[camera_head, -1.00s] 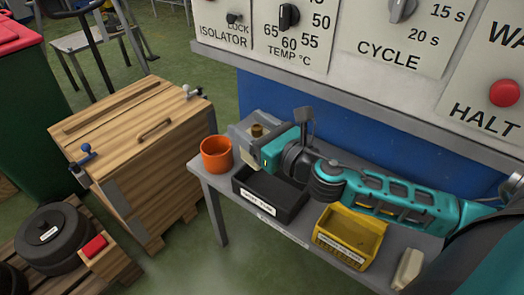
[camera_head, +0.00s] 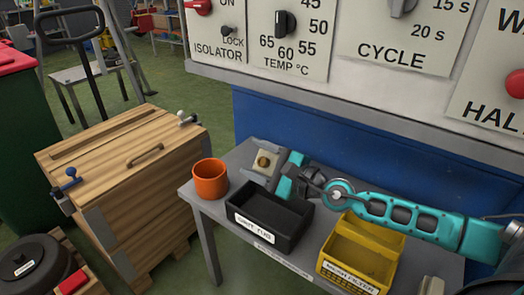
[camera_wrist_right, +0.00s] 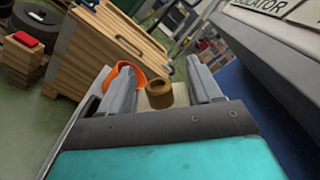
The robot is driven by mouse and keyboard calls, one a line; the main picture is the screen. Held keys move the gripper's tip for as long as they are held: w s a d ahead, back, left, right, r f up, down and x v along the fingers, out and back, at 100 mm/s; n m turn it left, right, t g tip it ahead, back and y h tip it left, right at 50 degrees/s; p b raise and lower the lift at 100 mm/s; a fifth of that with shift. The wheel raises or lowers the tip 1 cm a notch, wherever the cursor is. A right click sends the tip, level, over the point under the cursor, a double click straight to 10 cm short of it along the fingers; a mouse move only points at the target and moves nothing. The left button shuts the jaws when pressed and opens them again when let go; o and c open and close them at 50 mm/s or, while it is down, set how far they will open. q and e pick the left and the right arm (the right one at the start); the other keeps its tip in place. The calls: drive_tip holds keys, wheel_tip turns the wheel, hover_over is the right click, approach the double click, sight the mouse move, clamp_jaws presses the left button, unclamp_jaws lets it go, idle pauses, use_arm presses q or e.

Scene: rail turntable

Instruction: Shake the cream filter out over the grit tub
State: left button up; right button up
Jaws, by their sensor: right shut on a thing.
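My right gripper (camera_head: 265,160) is shut on the cream filter (camera_head: 258,167), a small pale block with a round brass-coloured part on it. In the right wrist view the filter (camera_wrist_right: 157,101) sits between the two grey fingers, its brass part toward the camera. The grit tub (camera_head: 287,238) is a black open box with a white label on the grey bench. In the head view the filter shows just beyond the tub's far left rim. I cannot tell its exact height or whether it is over the opening. My left gripper is not in view.
An orange cup (camera_head: 210,180) stands left of the tub. A yellow bin (camera_head: 345,268) with a filter label stands to its right, under my right forearm. The grey control panel (camera_head: 300,45) overhangs behind. A wooden crate (camera_head: 125,170) stands left of the bench (camera_head: 215,212).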

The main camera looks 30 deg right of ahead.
sight(256, 169)
drive_tip(key=n, duration=0.3)
drive_tip(key=f+n+p, duration=0.1)
drive_tip(key=shift+s+a, duration=0.1)
drive_tip(key=shift+a, duration=0.2)
drive_tip(key=shift+f+n, duration=0.35)
drive_tip(key=shift+n, duration=0.85)
drive_tip(key=n, duration=0.2)
drive_tip(key=f+n, duration=0.1)
drive_tip(key=n, duration=0.2)
drive_tip(key=shift+f+n, duration=0.3)
idle(0.6)
